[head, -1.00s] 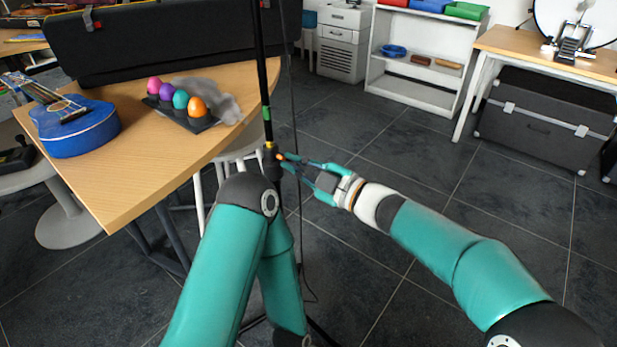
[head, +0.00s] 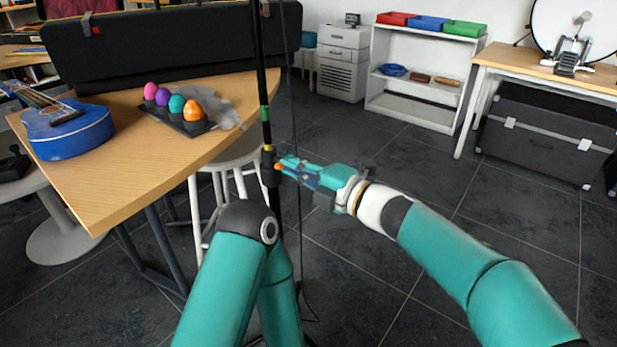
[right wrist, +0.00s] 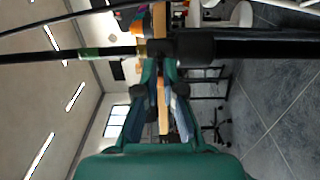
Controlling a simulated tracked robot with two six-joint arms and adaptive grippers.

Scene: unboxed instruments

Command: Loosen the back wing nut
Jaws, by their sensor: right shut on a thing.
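A black stand pole (head: 260,60) rises upright beside the table, with a green band and a yellow ring above a dark collar (head: 268,166). A small orange wing nut (head: 278,166) shows at the collar's right side. My right gripper (head: 281,165) reaches in from the right and is shut on the wing nut. In the right wrist view the pole runs sideways across the picture, with the collar (right wrist: 182,48) in front of the fingertips (right wrist: 160,63); the nut is not clear there. My left arm is in front of the stand; its gripper is out of view.
The wooden table (head: 110,190) at left holds a blue ukulele (head: 70,128), egg shakers on a black tray, a grey cloth and a long black case (head: 170,45). A white stool (head: 232,160) stands close behind the pole. A thin cable hangs beside the pole. Floor at right is open.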

